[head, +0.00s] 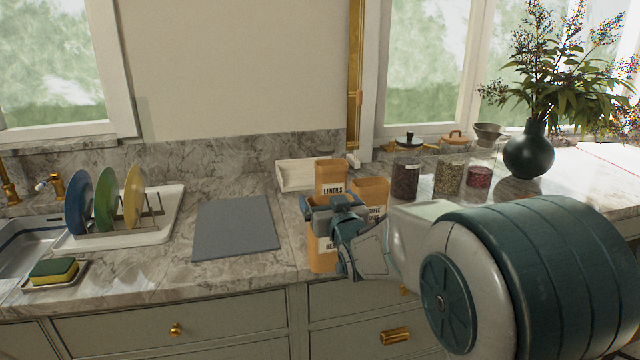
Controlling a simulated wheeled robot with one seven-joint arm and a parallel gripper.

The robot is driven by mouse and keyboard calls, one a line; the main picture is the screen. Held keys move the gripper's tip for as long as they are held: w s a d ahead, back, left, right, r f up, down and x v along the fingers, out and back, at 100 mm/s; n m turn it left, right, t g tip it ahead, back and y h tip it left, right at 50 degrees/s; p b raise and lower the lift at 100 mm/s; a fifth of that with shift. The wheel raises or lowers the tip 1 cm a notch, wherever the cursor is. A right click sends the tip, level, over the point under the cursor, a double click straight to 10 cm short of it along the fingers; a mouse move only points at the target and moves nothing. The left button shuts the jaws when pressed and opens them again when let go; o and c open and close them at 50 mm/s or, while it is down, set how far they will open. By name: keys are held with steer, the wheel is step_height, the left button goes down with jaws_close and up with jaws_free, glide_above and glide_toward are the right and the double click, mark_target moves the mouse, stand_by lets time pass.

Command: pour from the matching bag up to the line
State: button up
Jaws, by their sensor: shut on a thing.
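Several brown paper bags stand at the counter's front, right of the grey mat. The rear one, a lentils bag (331,172), has a label that seems to start "LENTIL". A second bag (371,187) to its right has a partly hidden label that may read coffee beans. Glass jars stand behind to the right: one with dark contents (406,179), one with greenish mixed contents (449,178), one with red contents (479,177). No fill line can be made out.
A grey mat (236,228) lies left of the bags. A white tray (294,177) sits behind them. A dish rack with plates (155,222), sponge (54,270) and sink are at left. A dark vase (528,150) stands right of the jars. Lids (409,138) show behind the jars.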

steer(key=s+d+f+m+h, duration=0.1)
steer(key=d+f, duration=0.4)
steer(key=f, duration=0.6)
steer(key=s+d+f+m+h, duration=0.1)
steer(key=d+f, duration=0.4)
steer(key=f, duration=0.5)
steer(key=s+d+f+m+h, duration=0.1)
steer(key=s+d+f+h, duration=0.2)
steer(key=f, duration=0.8)
steer(key=d, duration=0.2)
steer(key=shift+d+f+m+t+h, duration=0.3)
steer(key=shift+d+f+t, duration=0.05)
steer(key=shift+t, duration=0.05)
steer(key=shift+s, duration=0.15)
